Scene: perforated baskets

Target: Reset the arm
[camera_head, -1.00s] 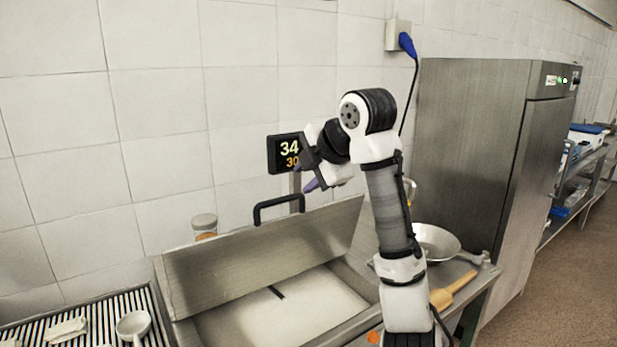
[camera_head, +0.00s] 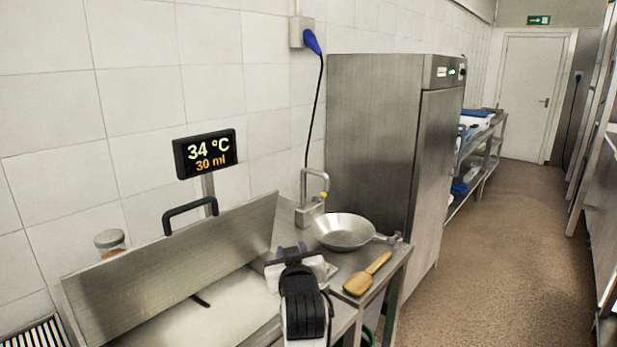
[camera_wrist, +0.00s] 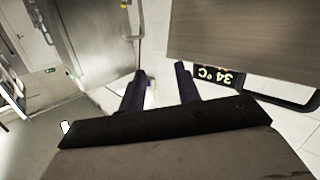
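In the head view my arm (camera_head: 303,305) is folded low at the bottom centre, beside the open fryer-like basin.
The raised steel lid (camera_head: 180,250) with a black handle stands left of my arm. A display (camera_head: 205,154) reads 34 °C and 30 ml. A steel pan (camera_head: 344,231) and a wooden spatula (camera_head: 368,273) lie right of it. A steel fridge (camera_head: 370,140) stands behind; the aisle floor (camera_head: 490,270) is clear.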

